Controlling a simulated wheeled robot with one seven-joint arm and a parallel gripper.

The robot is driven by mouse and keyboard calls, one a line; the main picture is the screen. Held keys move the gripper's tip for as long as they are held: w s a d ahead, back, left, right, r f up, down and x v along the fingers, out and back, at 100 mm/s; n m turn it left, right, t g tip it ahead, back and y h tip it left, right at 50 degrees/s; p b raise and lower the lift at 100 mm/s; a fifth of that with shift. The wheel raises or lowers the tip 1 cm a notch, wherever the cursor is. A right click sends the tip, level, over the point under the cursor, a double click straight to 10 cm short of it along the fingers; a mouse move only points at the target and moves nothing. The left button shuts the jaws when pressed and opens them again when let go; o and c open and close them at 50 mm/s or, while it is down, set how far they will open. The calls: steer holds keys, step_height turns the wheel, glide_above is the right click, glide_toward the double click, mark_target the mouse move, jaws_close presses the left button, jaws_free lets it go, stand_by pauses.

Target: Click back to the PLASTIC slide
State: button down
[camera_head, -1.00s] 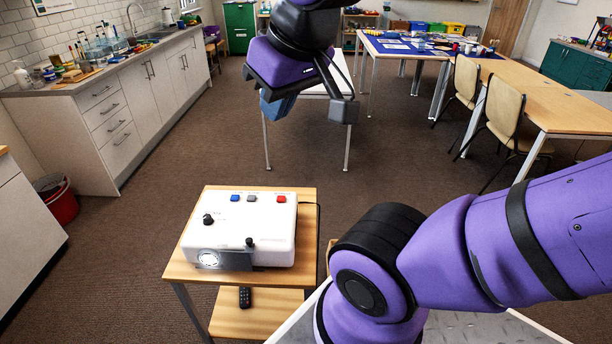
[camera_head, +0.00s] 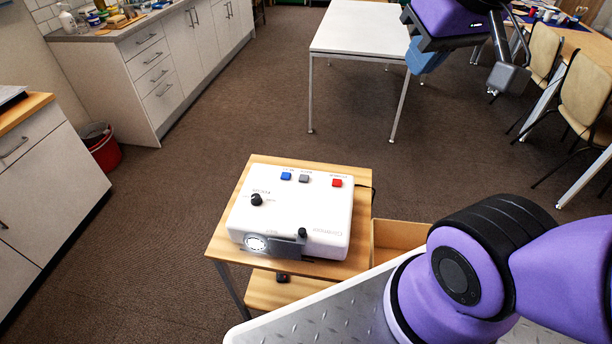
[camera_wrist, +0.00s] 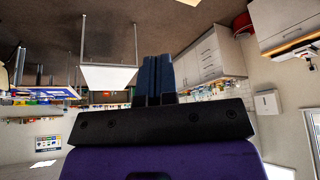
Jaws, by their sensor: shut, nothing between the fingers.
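The white projector (camera_head: 290,222) sits on a small wooden cart. On its top are a blue button (camera_head: 286,176), a grey button (camera_head: 304,178) and a red button (camera_head: 337,183). It also has two black knobs and a lit lens at its front. My gripper (camera_head: 428,58) is high at the upper right of the head view, well away from the projector, over the floor. Its blue fingers also show in the wrist view (camera_wrist: 157,78), closed together with nothing between them. No projected slide is in view.
The wooden cart (camera_head: 240,262) has a lower shelf with a dark object on it. A white table (camera_head: 355,28) stands behind, and chairs (camera_head: 585,88) and tables are at the right. Cabinets (camera_head: 165,75) and a red bin (camera_head: 100,148) are at the left. Open carpet lies between.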

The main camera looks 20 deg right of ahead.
steer(key=w+a+f+g+y, duration=0.1)
steer(key=w+a+f+g, duration=0.1)
steer(key=w+f, duration=0.3)
steer(key=m+g+y, duration=0.4)
steer(key=m+y, duration=0.3)
steer(key=y, duration=0.1)
glide_above(305, 178)
step_height(305, 178, down, 23)
steer(key=shift+f, duration=0.1)
steer(key=shift+d, duration=0.1)
steer(key=shift+f, duration=4.4)
steer(key=shift+f, duration=0.1)
steer(key=shift+f, duration=0.3)
